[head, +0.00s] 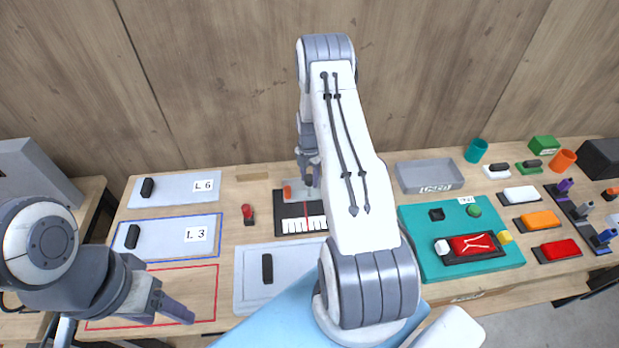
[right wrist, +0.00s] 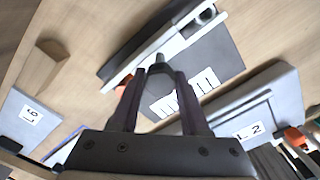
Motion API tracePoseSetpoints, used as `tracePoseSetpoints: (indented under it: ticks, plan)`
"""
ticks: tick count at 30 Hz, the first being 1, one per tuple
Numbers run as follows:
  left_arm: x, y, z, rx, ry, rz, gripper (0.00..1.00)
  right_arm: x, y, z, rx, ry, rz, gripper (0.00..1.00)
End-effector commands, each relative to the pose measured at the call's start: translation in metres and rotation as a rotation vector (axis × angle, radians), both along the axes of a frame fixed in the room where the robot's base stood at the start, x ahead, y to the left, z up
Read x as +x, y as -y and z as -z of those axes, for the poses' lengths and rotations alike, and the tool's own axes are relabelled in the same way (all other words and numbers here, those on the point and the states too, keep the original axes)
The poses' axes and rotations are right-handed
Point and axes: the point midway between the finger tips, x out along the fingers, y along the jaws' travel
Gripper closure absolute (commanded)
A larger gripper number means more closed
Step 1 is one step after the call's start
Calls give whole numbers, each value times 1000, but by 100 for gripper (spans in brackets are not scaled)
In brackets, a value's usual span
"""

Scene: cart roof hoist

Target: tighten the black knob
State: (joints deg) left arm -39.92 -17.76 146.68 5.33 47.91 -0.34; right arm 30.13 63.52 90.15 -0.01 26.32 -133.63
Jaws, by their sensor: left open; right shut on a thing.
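My right gripper (head: 309,176) reaches down at the back of the table, over a small fixture with a pale block (head: 296,196) and a black base with a white scale (head: 290,226). In the right wrist view my right gripper (right wrist: 162,76) is shut on the black knob (right wrist: 158,61), which shows between the fingertips at the pale bar (right wrist: 180,45). In the head view the knob cannot be made out behind my gripper. My left gripper (head: 165,318) is open and empty at the lower left, above the red-outlined area (head: 205,290).
A grey tray (head: 430,176) and a teal board (head: 425,258) with a red block (head: 472,245) lie to the right. Pale panels marked L6 (head: 174,198) and L3 (head: 160,238) lie left. A red-topped peg (head: 247,213) stands left of the fixture. A wooden wall rises behind.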

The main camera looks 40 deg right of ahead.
Motion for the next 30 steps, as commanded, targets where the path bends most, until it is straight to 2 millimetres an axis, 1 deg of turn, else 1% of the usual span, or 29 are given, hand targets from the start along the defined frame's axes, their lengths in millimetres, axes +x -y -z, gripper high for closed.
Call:
tracePoseSetpoints:
  ticks: [8,18,30]
  plan:
    - [0,0,19,0,0,2,38,0,0,3,0,1,150,100]
    - [0,0,46,0,0,2,38,0,0,3,0,1,462,100]
    - [0,0,71,0,0,-3,38,1,0,2,-1,2,842,100]
